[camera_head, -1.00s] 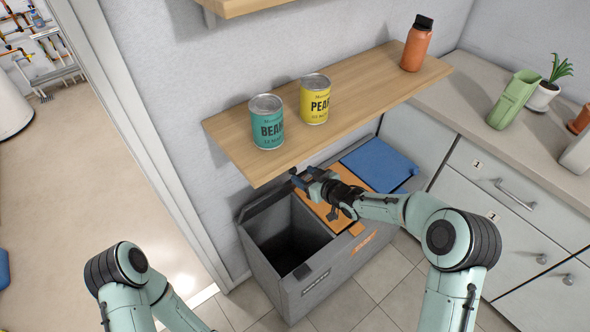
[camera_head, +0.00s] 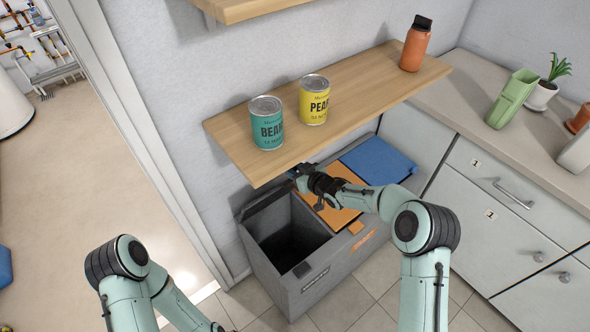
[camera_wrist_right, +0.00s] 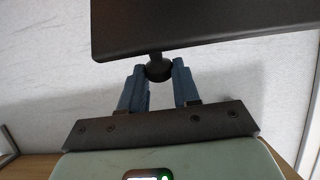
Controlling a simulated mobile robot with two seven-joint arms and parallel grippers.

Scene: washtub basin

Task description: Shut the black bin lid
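The grey bin (camera_head: 325,278) stands on the floor under the wooden shelf. Its left compartment is open and dark inside. The dark lid (camera_head: 268,201) is raised at the back, near the wall and partly hidden by the shelf. In the right wrist view the dark lid panel (camera_wrist_right: 215,25) crosses the top, with a round black knob (camera_wrist_right: 158,68) below it. My right gripper (camera_head: 297,170) is under the shelf edge; its blue fingers (camera_wrist_right: 160,75) are at either side of the knob. Whether they clamp it is unclear. The left arm is at bottom left; its gripper is out of view.
An orange lid (camera_head: 335,214) and a blue lid (camera_head: 378,160) cover the other compartments. The shelf (camera_head: 355,100) hangs just above my right gripper, carrying a teal can (camera_head: 267,125), a yellow can (camera_head: 314,102) and an orange bottle (camera_head: 414,48). Drawers (camera_head: 480,200) stand at the right.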

